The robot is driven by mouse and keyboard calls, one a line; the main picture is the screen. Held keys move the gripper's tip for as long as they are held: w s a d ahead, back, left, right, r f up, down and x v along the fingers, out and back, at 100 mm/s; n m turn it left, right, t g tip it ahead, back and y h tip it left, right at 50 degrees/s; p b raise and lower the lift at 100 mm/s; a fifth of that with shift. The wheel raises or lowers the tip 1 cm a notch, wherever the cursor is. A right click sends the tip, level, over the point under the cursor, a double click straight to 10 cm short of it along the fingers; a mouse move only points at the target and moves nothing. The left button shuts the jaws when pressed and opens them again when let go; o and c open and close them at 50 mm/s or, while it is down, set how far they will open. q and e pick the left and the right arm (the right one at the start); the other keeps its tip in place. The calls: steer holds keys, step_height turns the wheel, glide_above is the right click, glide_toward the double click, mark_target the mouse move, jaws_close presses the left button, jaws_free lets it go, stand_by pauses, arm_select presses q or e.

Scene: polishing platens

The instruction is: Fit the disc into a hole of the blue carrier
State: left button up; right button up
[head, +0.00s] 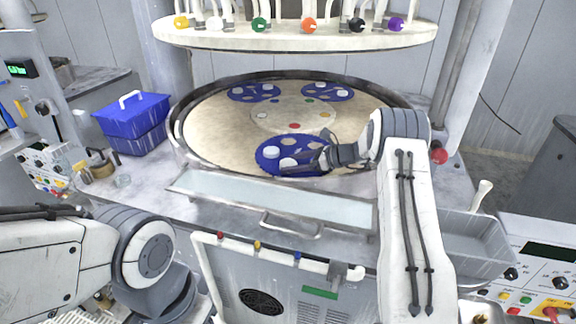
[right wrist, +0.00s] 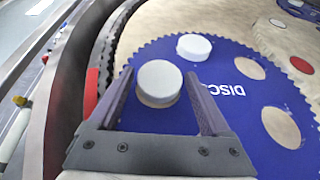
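The nearest blue carrier (head: 266,166) lies on the tan platen, toothed at its rim. It also shows in the right wrist view (right wrist: 225,95). My right gripper (head: 318,160) is low over its right part. In the right wrist view my right gripper (right wrist: 160,75) is open, with its fingers on either side of a white disc (right wrist: 159,80). Small gaps seem to show beside the disc. A tan crescent of a hole shows below the disc; I cannot tell whether it is seated. A second white disc (right wrist: 194,46) lies farther along the carrier. My left gripper is out of view.
Bare holes (right wrist: 281,127) show in the carrier. Two more blue carriers (head: 254,92) (head: 345,86) lie at the back of the platen. A dark raised rim (head: 180,125) surrounds it. A blue bin (head: 133,120) stands at left, and a grey tray (head: 465,240) at right.

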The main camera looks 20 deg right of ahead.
jaws_close()
steer(key=shift+r, duration=0.5)
steer(key=r, duration=0.1)
steer(key=r+b, duration=0.1)
steer(key=d+r+b, duration=0.1)
steer(key=shift+s+r, duration=0.35)
steer(key=a+r+b+v, duration=0.1)
steer(key=v, duration=0.4)
steer(key=s+a+r+b+v, duration=0.1)
steer(key=b+v, duration=0.1)
steer(key=v, duration=0.4)
steer(key=n+g+p, duration=0.1)
steer(key=g+p, duration=0.1)
steer(key=p, duration=1)
glide_above(295, 164)
steer(key=f, duration=0.3)
steer(key=shift+s, duration=0.25)
steer(key=shift+w+a+f, duration=0.1)
steer(key=shift+w+f, duration=0.05)
steer(key=shift+f, duration=0.1)
